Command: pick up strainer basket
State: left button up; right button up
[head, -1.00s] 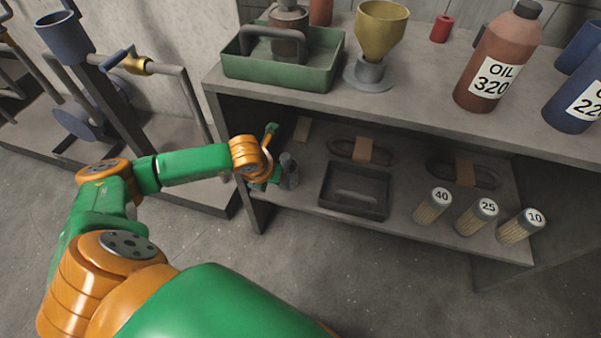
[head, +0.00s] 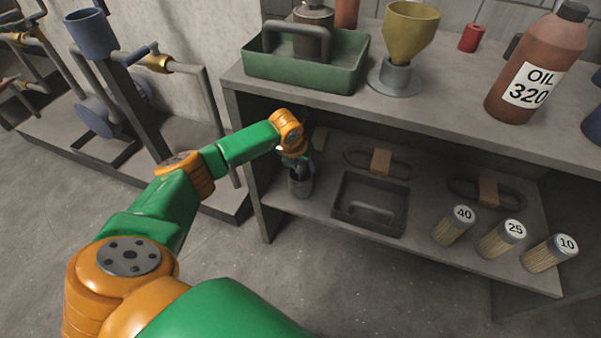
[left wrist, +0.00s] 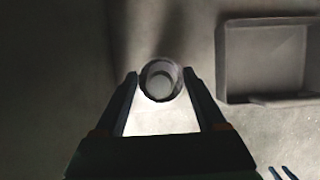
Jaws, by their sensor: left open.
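The strainer basket, seemingly the small grey open-topped cylinder (head: 300,187), stands upright at the left end of the lower shelf. In the left wrist view its round rim and pale inside (left wrist: 161,82) show from above. My left gripper (head: 302,168) is right above it, pointing down, and partly hides it in the head view. In the left wrist view the two fingers are apart, with the cylinder between and just past the tips (left wrist: 160,74). I cannot tell whether they touch it. My right gripper is not in view.
A dark tray (head: 369,205) lies right of the cylinder. The upper shelf (head: 440,115) overhangs my gripper and carries a green caddy (head: 300,75). A shelf side panel stands close on the left.

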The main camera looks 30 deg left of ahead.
pick_arm(q)
grip_shut()
dwell(1.3)
